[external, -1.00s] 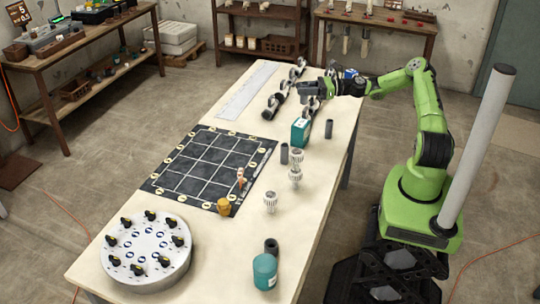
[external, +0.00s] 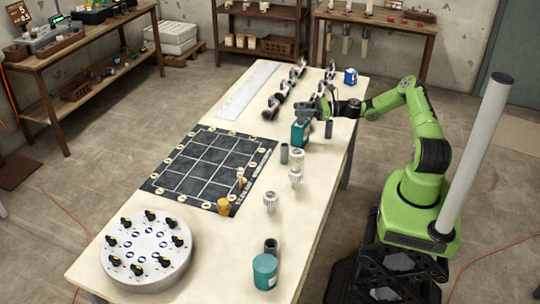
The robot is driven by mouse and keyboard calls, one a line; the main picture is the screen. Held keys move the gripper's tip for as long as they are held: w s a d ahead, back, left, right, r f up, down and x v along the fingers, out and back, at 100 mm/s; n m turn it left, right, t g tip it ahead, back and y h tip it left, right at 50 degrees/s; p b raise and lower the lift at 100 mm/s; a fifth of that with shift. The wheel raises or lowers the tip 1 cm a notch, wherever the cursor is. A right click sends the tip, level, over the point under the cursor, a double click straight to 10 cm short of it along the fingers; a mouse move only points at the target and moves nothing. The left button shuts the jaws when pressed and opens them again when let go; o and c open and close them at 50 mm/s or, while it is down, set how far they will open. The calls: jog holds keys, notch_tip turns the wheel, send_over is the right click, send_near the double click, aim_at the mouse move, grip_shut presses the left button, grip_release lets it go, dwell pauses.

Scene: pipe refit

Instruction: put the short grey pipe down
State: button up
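Several short grey pipes stand upright on the table: one (external: 284,153) beside the dark grid mat, one (external: 328,130) near the table's right edge, and one (external: 271,246) at the near end by a teal can. My gripper (external: 308,112) is low over the table, close to a teal container (external: 300,133) and up and left of the right-edge pipe. Its fingers are small and dark here, so I cannot tell whether they are open or hold a pipe.
The dark grid mat (external: 160,183) and a white round stand (external: 145,276) with black knobs fill the left side. Pale ribbed fittings (external: 271,201) stand mid-table. Dark pipe pieces (external: 271,107) and a blue can (external: 350,77) lie farther back. The teal can (external: 265,271) is near.

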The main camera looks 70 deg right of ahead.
jog(key=shift+o, duration=1.4)
jog(key=shift+r, duration=0.2)
jog(key=p+v, duration=0.1)
jog(key=v, duration=1.1)
jog(key=s+a+r+n+g, duration=0.1)
jog(key=a+r+n+g, duration=0.2)
jog(key=a+n+g, duration=1.3)
jog(key=s+a+r+n+t+h, duration=0.2)
jog(key=s+a+r+n, duration=0.3)
jog(key=s, duration=0.5)
jog(key=s+a+r+n+t+h, duration=0.3)
jog(key=s+a+r+n, duration=0.3)
jog(key=s+n, duration=0.3)
jog(key=shift+s+a+r+n+h, duration=0.25)
jog(key=shift+s+r+n+h, duration=0.25)
jog(key=shift+n+h, duration=0.35)
